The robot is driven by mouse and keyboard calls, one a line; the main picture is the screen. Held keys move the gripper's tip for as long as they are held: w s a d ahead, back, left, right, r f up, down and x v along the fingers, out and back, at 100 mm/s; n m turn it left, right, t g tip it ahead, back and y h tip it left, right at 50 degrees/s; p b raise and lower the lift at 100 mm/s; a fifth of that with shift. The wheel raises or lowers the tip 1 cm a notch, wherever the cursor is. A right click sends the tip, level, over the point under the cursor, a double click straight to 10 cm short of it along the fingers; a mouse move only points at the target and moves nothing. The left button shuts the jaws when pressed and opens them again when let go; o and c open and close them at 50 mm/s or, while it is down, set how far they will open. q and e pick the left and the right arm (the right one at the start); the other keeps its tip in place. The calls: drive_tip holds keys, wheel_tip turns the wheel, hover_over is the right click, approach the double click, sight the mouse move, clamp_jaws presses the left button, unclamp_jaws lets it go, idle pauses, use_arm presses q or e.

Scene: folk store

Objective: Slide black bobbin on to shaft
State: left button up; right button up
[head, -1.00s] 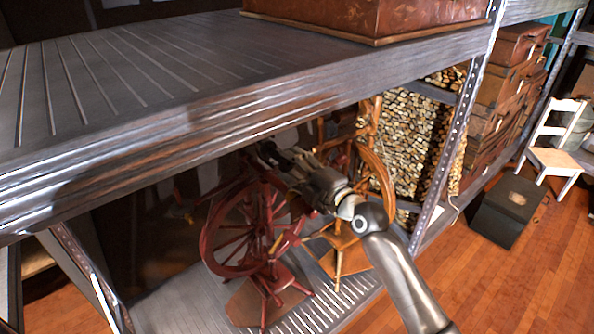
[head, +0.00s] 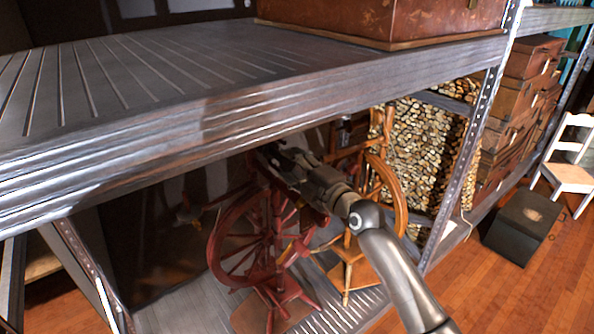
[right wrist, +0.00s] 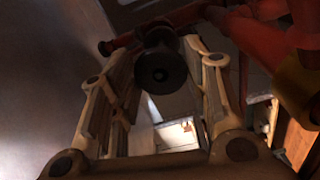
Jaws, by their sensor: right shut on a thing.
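A black bobbin (right wrist: 160,72) is between the fingers of my right gripper (right wrist: 160,48) in the right wrist view, with its round end facing the camera. In the head view my right gripper (head: 272,160) is under the upper shelf's edge, above the red spinning wheel (head: 222,240). The bobbin cannot be made out there. Red wooden parts of the wheel also show close to the gripper in the right wrist view (right wrist: 262,32). I cannot clearly tell the shaft apart from the dark parts behind the bobbin. My left gripper is not in view.
The grey upper shelf (head: 150,150) overhangs the work area closely. A lighter wooden spinning wheel (head: 400,205) stands right of the red one, near a perforated metal post (head: 478,125). Stacked firewood (head: 425,150) lies behind. Open wooden floor (head: 480,300) is at right.

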drive_tip(key=shift+a+f, duration=0.1)
drive_tip(key=o, duration=0.8)
drive_tip(key=shift+w, duration=0.1)
drive_tip(key=v, duration=1.2)
